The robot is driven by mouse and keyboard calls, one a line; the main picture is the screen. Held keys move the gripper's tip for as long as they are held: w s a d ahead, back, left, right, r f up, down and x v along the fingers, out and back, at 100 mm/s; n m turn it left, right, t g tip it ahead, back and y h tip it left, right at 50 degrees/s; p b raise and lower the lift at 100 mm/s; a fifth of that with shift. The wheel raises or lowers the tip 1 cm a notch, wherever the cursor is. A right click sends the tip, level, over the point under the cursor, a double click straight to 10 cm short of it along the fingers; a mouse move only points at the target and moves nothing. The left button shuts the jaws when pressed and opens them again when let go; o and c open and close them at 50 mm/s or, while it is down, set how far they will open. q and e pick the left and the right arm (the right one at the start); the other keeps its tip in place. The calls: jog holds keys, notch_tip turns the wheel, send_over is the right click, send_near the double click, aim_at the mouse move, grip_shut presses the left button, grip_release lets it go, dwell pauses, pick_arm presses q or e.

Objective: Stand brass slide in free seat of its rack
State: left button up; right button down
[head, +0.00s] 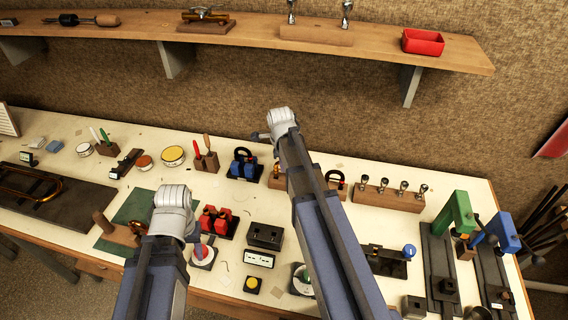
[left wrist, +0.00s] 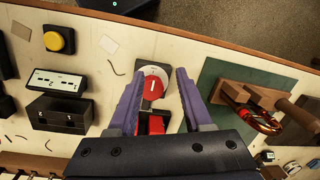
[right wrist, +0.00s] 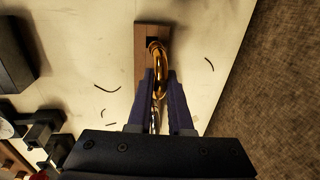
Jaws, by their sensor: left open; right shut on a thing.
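My right gripper (right wrist: 160,74) is shut on the brass slide (right wrist: 158,57), a shiny curved tube, in the right wrist view. The slide's bow reaches past the fingertips, over a small wooden rack (right wrist: 141,68) with a dark opening near its far end. I cannot tell whether the slide touches the rack. In the head view my right arm covers most of this rack (head: 274,184). My left gripper (left wrist: 158,72) is open and empty, with a red round knob (left wrist: 152,88) on a grey plate below and between its fingers.
In the left wrist view a wooden fixture with a brass loop (left wrist: 266,126) stands on a green mat (left wrist: 212,70). A wooden block with several silver mouthpieces (head: 388,196) stands right of my right arm. A shelf (head: 250,35) runs above the bench.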

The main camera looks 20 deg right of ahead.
jog(key=c, duration=0.8)
grip_release()
jog(key=shift+o, duration=0.2)
notch_tip(320, 180, up, 8)
jog(key=s+p, duration=0.1)
jog(key=p, duration=0.6)
jog(key=shift+a+f+p, duration=0.25)
jog(key=shift+a+p, duration=0.1)
jog(key=shift+a, duration=0.1)
jog(key=shift+s, duration=0.1)
jog(key=s+a+f+n+g+b, duration=0.1)
jog(key=s+a+f+n+b, duration=0.2)
jog(key=s+a+n, duration=0.6)
jog(key=s+a+f+n+g+b, duration=0.1)
jog(key=s+a+f+n+b, duration=0.2)
jog(key=s+a+n, duration=0.6)
jog(key=a+f+n, duration=0.1)
jog(key=a+n, duration=0.4)
jog(key=n, duration=0.6)
jog(key=shift+b, duration=0.35)
